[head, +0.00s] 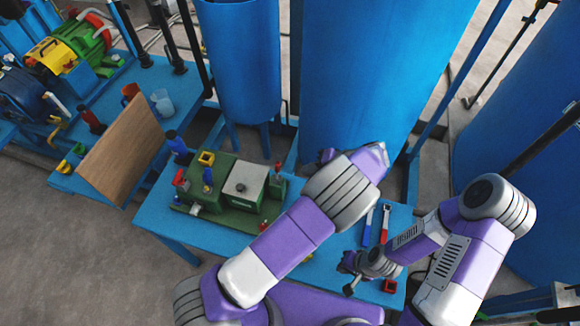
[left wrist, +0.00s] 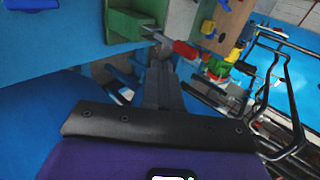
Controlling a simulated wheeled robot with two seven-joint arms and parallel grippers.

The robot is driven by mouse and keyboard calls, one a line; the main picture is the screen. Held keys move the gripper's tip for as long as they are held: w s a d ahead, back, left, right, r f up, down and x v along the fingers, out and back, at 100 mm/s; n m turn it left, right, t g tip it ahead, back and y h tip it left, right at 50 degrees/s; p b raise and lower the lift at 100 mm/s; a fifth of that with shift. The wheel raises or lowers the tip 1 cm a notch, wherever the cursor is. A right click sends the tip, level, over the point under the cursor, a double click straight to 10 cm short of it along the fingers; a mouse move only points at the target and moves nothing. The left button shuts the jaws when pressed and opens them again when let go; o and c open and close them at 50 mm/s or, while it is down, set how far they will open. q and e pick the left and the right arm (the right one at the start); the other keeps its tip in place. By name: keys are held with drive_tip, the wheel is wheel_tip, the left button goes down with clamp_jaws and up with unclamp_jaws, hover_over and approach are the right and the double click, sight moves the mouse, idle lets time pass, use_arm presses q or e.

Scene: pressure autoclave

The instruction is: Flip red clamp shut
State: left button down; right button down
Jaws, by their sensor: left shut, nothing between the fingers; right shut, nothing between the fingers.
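The green autoclave block (head: 222,190) with a pale square lid stands on the blue table. A small red handle (head: 278,167) stands up at its right side; another red piece (head: 180,177) is at its left end. In the left wrist view a red clamp handle (left wrist: 187,50) sticks out from the green body (left wrist: 133,22) on a metal rod. My left gripper (left wrist: 162,72) is shut and empty, its tips just below and left of that handle; I cannot tell if they touch. In the head view my left wrist hides most of it. My right gripper (head: 348,288) is shut and empty above the table's right part.
A leaning wooden board (head: 122,165) stands left. A large blue tank (head: 365,75) rises behind. The table's left front is clear.

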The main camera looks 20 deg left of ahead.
sight(278, 171)
drive_tip(key=shift+f, duration=0.1)
use_arm(q)
drive_tip(key=a+f, duration=0.1)
drive_tip(key=a, duration=0.5)
drive_tip(key=shift+w+a+f, duration=0.15)
drive_tip(key=shift+a+f, duration=0.05)
drive_tip(key=shift+f, duration=0.2)
